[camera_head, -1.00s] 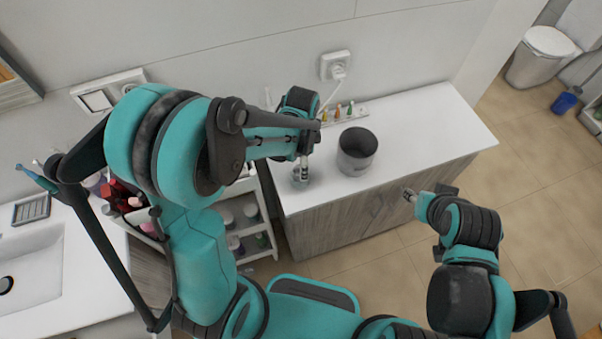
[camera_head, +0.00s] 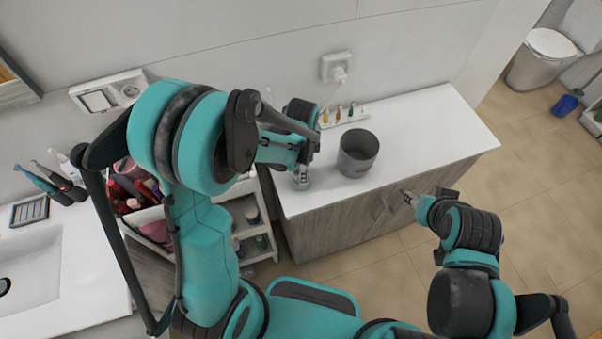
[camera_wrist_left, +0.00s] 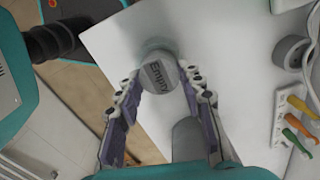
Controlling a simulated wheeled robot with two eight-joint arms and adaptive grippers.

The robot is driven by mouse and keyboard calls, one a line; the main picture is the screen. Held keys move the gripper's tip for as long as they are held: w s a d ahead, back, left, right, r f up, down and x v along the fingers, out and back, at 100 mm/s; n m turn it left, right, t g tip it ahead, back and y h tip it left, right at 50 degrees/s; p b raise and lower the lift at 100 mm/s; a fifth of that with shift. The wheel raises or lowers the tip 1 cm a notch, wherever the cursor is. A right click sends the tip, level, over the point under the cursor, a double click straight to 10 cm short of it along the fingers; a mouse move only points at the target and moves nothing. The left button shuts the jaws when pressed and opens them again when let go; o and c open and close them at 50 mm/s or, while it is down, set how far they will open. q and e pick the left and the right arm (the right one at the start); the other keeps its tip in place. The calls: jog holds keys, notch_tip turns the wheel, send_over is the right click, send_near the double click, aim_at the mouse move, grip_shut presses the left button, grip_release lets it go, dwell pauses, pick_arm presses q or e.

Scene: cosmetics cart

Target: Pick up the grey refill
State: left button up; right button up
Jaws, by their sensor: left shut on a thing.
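The grey refill (camera_wrist_left: 158,75) is a round grey disc marked "Empty". In the left wrist view it sits at the top of a small clear glass jar (camera_wrist_left: 152,48). The fingers of my left gripper (camera_wrist_left: 162,80) are at both sides of it, shut on it. In the head view the jar (camera_head: 302,184) stands at the left end of the white counter, under my left gripper (camera_head: 303,175). The refill itself is hard to make out there. My right gripper (camera_head: 408,197) is in front of the counter, away from the jar. Its fingers are too small to judge.
A dark grey bin (camera_head: 357,154) stands on the counter (camera_head: 430,130) right of the jar. A grey roll-like object (camera_wrist_left: 290,52) shows in the wrist view. A loaded cart (camera_head: 250,240) is at left.

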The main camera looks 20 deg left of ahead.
pick_arm(q)
jog(key=shift+r, duration=0.45)
jog(key=r, duration=0.1)
jog(key=r+p, duration=0.1)
jog(key=r, duration=0.1)
jog(key=shift+d+r, duration=0.35)
jog(key=shift+r, duration=0.05)
jog(key=s+d+r+p, duration=0.1)
jog(key=s+d+r, duration=0.1)
jog(key=d+r, duration=0.4)
jog(key=d, duration=0.4)
jog(key=shift+s+d+r+p, duration=0.2)
jog(key=shift+d+p, duration=0.1)
jog(key=shift+d, duration=0.1)
